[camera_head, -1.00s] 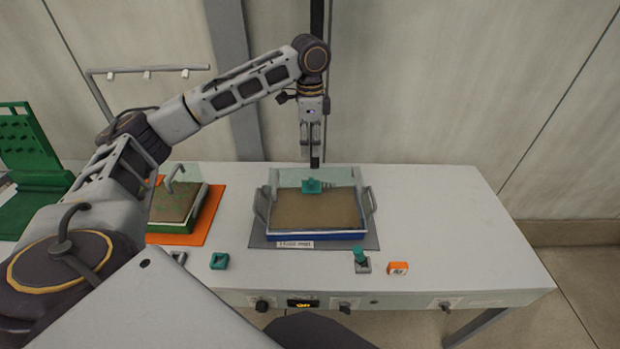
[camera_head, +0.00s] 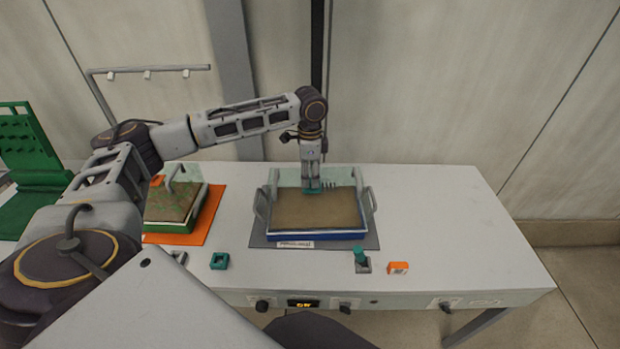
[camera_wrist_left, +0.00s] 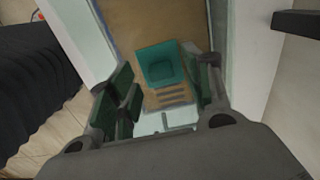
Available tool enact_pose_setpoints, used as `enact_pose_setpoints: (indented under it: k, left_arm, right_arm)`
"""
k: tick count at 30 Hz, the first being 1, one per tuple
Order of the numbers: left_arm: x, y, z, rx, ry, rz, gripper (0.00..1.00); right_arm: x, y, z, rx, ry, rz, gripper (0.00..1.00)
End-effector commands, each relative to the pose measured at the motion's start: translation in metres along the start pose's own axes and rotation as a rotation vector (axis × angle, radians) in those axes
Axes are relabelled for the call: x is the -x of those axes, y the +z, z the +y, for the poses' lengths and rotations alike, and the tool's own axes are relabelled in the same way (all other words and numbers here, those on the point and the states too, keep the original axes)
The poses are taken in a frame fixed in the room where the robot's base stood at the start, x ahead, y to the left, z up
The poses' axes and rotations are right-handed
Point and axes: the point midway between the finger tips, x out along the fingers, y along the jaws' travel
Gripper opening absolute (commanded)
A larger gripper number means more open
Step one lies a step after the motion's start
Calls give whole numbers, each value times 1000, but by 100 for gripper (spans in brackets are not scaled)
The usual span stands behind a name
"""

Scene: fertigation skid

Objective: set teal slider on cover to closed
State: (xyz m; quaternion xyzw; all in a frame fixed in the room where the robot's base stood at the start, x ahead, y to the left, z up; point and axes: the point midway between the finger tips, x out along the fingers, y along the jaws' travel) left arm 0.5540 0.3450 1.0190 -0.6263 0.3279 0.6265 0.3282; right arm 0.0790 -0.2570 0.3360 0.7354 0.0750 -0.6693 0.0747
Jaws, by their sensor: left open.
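The teal slider (camera_wrist_left: 160,65) sits on the cover (camera_wrist_left: 165,30) of the blue-based tray, beside several slots in the left wrist view. In the head view the cover (camera_head: 320,212) is brown with a clear rim, and only a little of the slider (camera_head: 313,190) shows under the gripper. My left gripper (camera_head: 312,184) points down over the slider at the cover's back edge. In the left wrist view its open fingers (camera_wrist_left: 162,92) stand on either side of the slider's near end. Whether they touch it I cannot tell. My right gripper is not in view.
A second tray (camera_head: 172,227) on an orange mat stands left of the cover. A teal block (camera_head: 219,261), a teal switch (camera_head: 361,259) and an orange block (camera_head: 397,268) lie along the front. The table's right side (camera_head: 450,220) is clear.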

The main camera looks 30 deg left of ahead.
Motion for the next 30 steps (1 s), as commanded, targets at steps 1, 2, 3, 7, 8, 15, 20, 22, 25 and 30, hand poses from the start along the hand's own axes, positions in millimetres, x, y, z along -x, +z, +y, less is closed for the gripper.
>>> enact_pose_setpoints:
  k: [1, 2, 3, 7, 8, 15, 20, 22, 25, 30]
  left_arm:
    - [-5, 0, 0, 0, 1, 0, 50]
    - [-8, 0, 0, 0, 1, -1, 50]
    - [-11, 0, 0, 0, 1, -1, 50]
    - [-17, 0, 0, 0, 1, 1, 50]
    - [-18, 0, 0, 0, 1, 1, 50]
    - [-19, 0, 0, 0, 1, 1, 50]
    - [-19, 0, 0, -1, 1, 0, 38]
    - [-19, 0, 0, -1, 1, 0, 29]
    - [-18, 0, 0, -1, 1, 0, 17]
    - [-18, 0, 0, -1, 1, 0, 0]
  right_arm:
    - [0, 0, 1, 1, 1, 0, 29]
    - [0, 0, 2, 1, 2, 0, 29]
    - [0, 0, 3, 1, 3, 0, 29]
    - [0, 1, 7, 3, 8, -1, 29]
    - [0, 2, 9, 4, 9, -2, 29]
    - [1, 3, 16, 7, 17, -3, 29]
    - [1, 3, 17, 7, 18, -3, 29]
    - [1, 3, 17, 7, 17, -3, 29]
    - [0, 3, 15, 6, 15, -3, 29]
    - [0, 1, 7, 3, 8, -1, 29]
